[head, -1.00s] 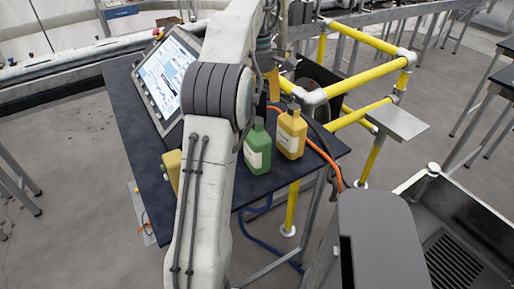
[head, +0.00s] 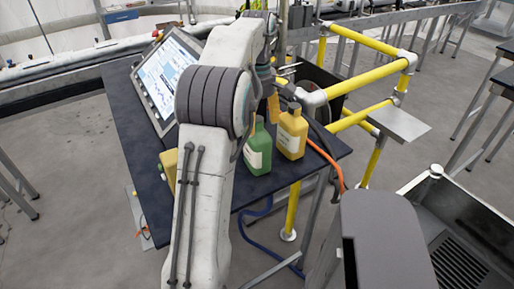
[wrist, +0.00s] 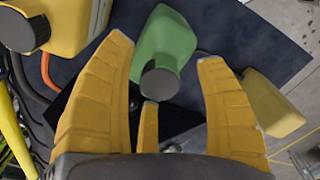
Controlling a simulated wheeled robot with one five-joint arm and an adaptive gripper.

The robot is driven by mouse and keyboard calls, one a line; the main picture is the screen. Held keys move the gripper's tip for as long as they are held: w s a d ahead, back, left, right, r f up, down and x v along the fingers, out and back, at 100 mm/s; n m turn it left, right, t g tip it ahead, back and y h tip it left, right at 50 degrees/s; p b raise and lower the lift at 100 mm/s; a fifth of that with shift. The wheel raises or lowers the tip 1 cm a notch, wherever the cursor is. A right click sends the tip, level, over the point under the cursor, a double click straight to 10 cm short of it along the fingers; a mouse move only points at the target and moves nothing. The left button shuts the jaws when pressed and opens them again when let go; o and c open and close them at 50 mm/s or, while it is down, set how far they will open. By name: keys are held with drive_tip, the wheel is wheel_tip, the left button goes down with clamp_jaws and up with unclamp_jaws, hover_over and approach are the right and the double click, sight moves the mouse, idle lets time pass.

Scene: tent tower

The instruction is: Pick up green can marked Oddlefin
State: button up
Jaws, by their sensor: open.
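The green can (head: 258,150) stands upright on the dark table, with a pale label on its side and a dark cap. The label text is too small to read. In the wrist view the green can (wrist: 165,40) lies ahead of and between my open yellow fingers, its cap towards me. My gripper (wrist: 165,52) holds nothing. In the head view the yellow fingers (head: 274,106) show just above and behind the green can, partly hidden by my arm and the containers.
A yellow-orange can (head: 291,132) stands close to the right of the green one. Another yellow container (head: 169,166) is at left, partly behind my arm. A tilted screen (head: 168,80) stands on the table (head: 140,135). Yellow rails (head: 365,115) run behind at right.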

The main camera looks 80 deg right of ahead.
drive_tip(key=shift+c, duration=0.4)
drive_tip(key=c, duration=1.2)
clamp_jaws()
drive_tip(key=shift+r, duration=0.1)
